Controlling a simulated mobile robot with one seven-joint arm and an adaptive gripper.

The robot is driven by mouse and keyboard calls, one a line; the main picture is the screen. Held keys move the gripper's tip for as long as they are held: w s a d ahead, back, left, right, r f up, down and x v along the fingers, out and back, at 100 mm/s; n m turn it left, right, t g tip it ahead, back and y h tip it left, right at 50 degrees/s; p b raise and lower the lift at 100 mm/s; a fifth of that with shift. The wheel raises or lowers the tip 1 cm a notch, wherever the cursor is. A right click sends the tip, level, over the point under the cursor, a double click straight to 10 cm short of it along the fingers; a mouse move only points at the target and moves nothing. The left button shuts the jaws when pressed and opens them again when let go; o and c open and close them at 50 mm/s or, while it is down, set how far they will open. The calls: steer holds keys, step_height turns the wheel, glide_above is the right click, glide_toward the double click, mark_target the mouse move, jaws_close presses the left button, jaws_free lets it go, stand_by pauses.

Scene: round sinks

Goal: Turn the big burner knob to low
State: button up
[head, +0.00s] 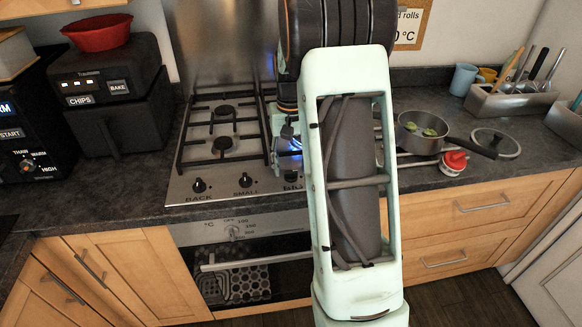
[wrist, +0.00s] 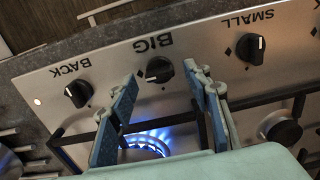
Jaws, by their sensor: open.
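The big burner knob (wrist: 159,69) is a black dial under the upside-down label BIG in the wrist view, on the steel hob panel. A pale mark shows on its lower left edge. In the head view the knob (head: 291,176) shows at the edge of my arm. My gripper (wrist: 162,76) is open, with one blue-grey finger on each side of the knob in the picture. I cannot tell whether either finger touches it. The big burner (wrist: 147,147) is lit with a blue flame below the knob in the wrist view.
Knobs marked BACK (wrist: 78,94) and SMALL (wrist: 250,48) flank it. Black pan supports (wrist: 257,101) cross the hob near my fingers. A pot (head: 421,131) with green contents, a glass lid (head: 496,143) and a red-and-white object (head: 453,161) are to the right.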

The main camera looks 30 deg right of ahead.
steer(key=shift+f, duration=0.55)
steer(key=c, duration=1.2)
steer(key=shift+o, duration=0.2)
